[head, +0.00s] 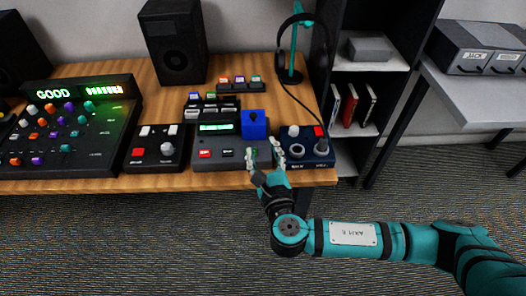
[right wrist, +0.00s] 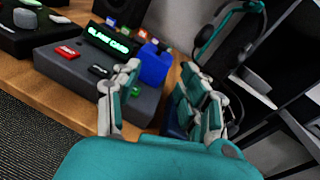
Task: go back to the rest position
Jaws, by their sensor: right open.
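My right gripper (head: 264,158) is open and empty at the front edge of the wooden desk (head: 112,72). It is in front of the gap between a grey box with a green display (head: 232,154) and a dark blue box with knobs (head: 308,151). In the right wrist view its two fingers (right wrist: 153,100) are spread apart with nothing between them. A blue block (head: 254,124) stands at the grey box's back right corner, beyond the fingertips; it also shows in the right wrist view (right wrist: 154,66). My left gripper is not in view.
A mixer (head: 68,130) with a lit "GOOD" display is at the left, beside a small black box (head: 152,148). A speaker (head: 173,42) and a headphone stand (head: 290,75) are at the back. A dark shelf (head: 372,66) and a side table with labelled bins (head: 476,48) stand right.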

